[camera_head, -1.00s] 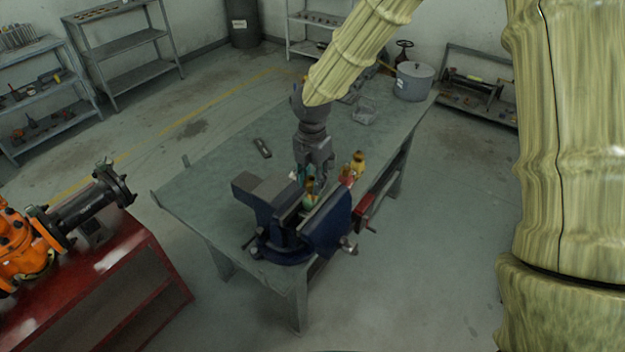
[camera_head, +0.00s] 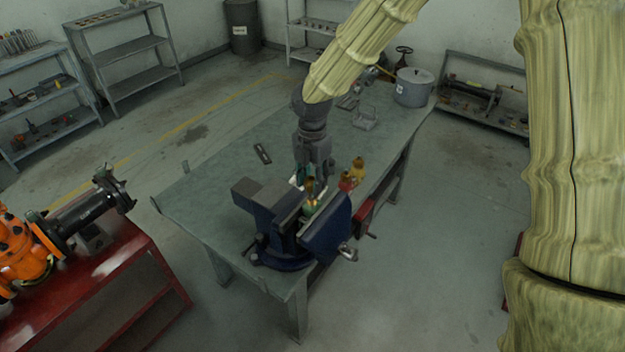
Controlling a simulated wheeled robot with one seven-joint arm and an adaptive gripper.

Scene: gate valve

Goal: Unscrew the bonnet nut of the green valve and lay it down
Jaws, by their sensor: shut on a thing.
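The green valve (camera_head: 309,208) is clamped upright between the jaws of the blue vise (camera_head: 327,228) at the near end of the workbench. Its brass bonnet nut (camera_head: 311,187) shows as a small golden piece on top of the green body. My gripper (camera_head: 311,180) points down from above and is shut on the bonnet nut. The fingers partly hide the nut, and the thread is too small to make out. I cannot tell whether the nut is apart from the body.
A red valve (camera_head: 347,181) and a yellow valve (camera_head: 358,167) stand close to the right of my gripper. A small dark tool (camera_head: 263,153) lies on the workbench (camera_head: 215,180). A grey pot (camera_head: 413,86) stands at the far end. The bench's left middle is clear.

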